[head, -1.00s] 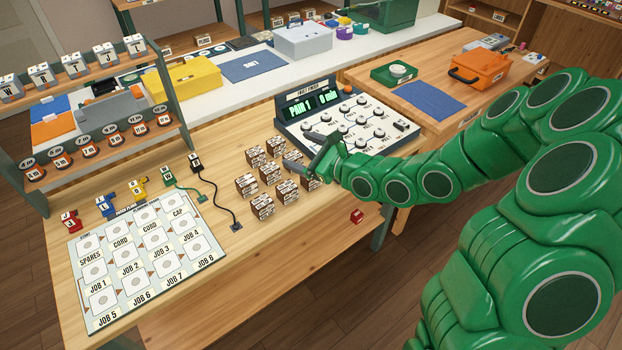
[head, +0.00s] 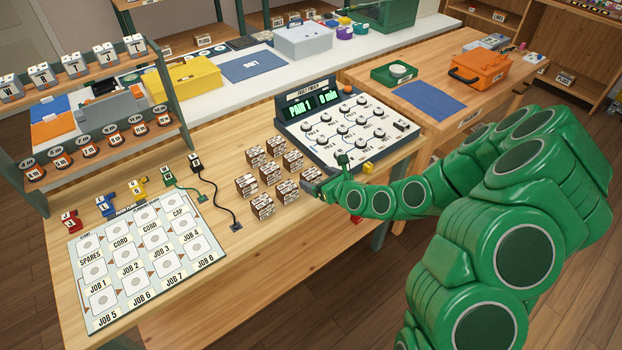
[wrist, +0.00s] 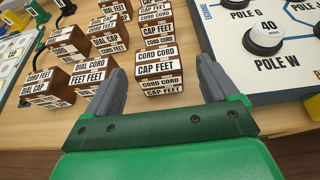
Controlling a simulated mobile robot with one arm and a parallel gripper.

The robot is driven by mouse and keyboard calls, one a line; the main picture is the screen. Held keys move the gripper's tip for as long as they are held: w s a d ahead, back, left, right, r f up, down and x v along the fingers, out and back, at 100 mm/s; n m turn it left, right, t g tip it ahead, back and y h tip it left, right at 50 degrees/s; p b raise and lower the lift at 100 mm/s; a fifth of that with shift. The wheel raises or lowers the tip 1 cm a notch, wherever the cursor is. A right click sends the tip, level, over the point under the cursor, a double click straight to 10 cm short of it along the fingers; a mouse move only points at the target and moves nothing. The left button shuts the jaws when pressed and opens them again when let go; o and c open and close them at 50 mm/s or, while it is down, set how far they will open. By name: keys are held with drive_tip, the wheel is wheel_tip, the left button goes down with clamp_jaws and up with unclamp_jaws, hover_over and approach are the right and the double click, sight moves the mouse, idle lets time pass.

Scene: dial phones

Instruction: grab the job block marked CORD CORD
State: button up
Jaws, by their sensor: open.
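Several brown-and-white job blocks stand in a cluster on the wooden bench. In the wrist view, the nearest block (wrist: 159,72) reads CORD CORD over CAP FEET. Another block (wrist: 157,24) behind it also shows CORD CORD and CAP FEET. My gripper (wrist: 160,70) is open, its grey fingers on either side of the nearest block, which sits just ahead and between them. I cannot tell whether they touch it. In the head view my gripper (head: 320,184) is at the right side of the cluster, by the rightmost block (head: 311,174).
Left of the nearest block are close neighbours, one marked DIAL CORD (wrist: 90,74) and one marked CORD FEET (wrist: 43,86). A dial test panel (head: 350,128) stands close on the right. The job board (head: 150,255) lies front left. Bare bench is in front of the blocks.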

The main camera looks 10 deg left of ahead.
sight(307, 173)
drive_tip(key=shift+x, duration=2.85)
drive_tip(key=c, duration=1.1)
drive_tip(key=shift+s, duration=0.1)
drive_tip(key=shift+r, duration=5)
